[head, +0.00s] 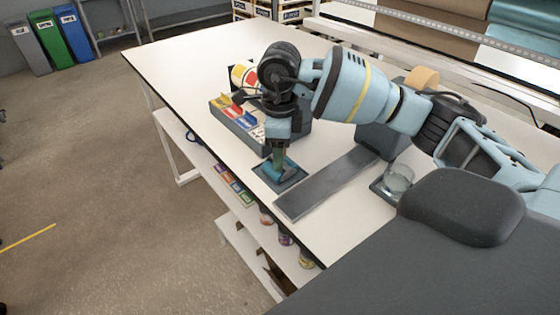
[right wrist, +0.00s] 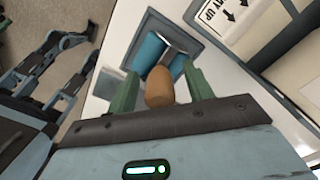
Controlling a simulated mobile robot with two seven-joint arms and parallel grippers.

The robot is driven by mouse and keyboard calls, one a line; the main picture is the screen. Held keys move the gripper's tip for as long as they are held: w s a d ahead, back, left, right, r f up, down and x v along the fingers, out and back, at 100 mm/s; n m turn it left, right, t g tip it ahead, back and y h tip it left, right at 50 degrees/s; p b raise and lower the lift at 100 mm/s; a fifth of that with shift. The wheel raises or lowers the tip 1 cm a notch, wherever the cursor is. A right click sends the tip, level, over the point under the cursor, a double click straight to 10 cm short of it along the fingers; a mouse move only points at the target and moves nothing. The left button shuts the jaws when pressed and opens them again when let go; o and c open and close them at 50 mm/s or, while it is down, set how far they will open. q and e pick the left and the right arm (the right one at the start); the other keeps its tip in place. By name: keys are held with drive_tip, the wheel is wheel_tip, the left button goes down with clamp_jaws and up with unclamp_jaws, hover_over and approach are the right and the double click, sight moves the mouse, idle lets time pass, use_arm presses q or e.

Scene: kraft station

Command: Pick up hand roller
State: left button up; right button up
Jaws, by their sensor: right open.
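The hand roller (right wrist: 158,88) has a brown wooden handle and a blue roller head. It sits in a small dark grey square tray (right wrist: 196,37) on the white table. In the head view only its blue part (head: 273,169) shows above the tray (head: 292,183), at the table's front edge. My right gripper (head: 279,152) points down over it. In the right wrist view the green fingers (right wrist: 161,80) are open, one on each side of the handle. I cannot tell whether either finger touches it. My left gripper is not in view.
A grey box of colourful items (head: 236,124) stands just behind the gripper. A long grey metal strip (head: 325,184), part of a tape dispenser (head: 384,135), lies right of the tray. The far left tabletop is clear.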

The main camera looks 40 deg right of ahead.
drive_tip(key=shift+c, duration=0.3)
clamp_jaws()
drive_tip(key=shift+r, duration=0.1)
drive_tip(key=shift+r, duration=0.35)
drive_tip(key=r, duration=0.2)
drive_tip(key=shift+s+a+r, duration=0.1)
drive_tip(key=shift+a+r, duration=0.1)
drive_tip(key=shift+r, duration=0.2)
drive_tip(key=s+a+r, duration=0.1)
drive_tip(key=s+a, duration=0.9)
drive_tip(key=s, duration=0.1)
drive_tip(key=shift+s+a+r+b, duration=0.2)
drive_tip(key=shift+s+a+b, duration=0.05)
drive_tip(key=shift+s+b, duration=0.05)
